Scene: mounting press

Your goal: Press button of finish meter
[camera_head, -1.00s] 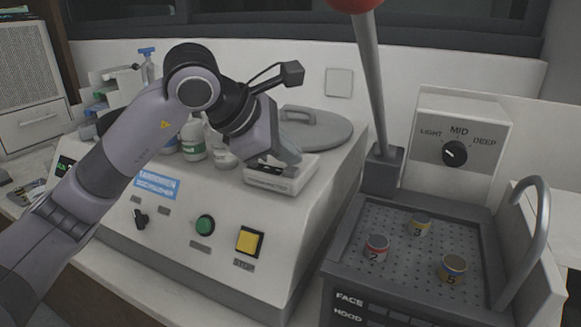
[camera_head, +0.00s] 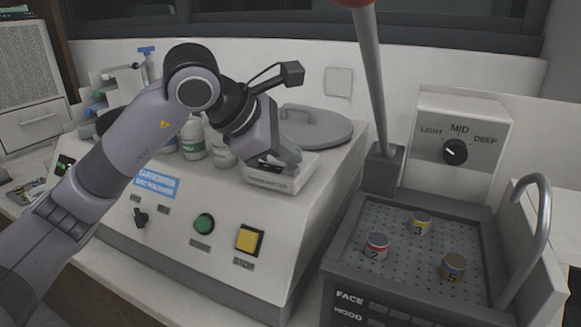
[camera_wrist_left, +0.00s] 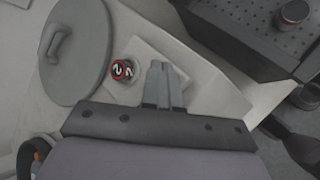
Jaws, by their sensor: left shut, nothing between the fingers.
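The finish meter (camera_head: 268,182) is a small white box with a dark-lettered front, on the white machine top below my left gripper. In the left wrist view its pale top (camera_wrist_left: 148,50) is partly covered by the fingers. A red-rimmed round cup (camera_wrist_left: 122,70) with a digit I cannot read surely sits at the meter; the arm hides it in the head view. My left gripper (camera_head: 285,160) is shut and empty, its tips over the meter. The fingers (camera_wrist_left: 164,70) lie side by side in the wrist view. I cannot tell whether they touch the meter, and its button is not distinguishable.
A grey round lid (camera_head: 318,130) with a handle lies behind the meter. A green button (camera_head: 204,223) and a yellow button (camera_head: 250,240) are on the machine front. To the right are a lever (camera_head: 374,85) and a perforated tray (camera_head: 385,215) with three numbered cups.

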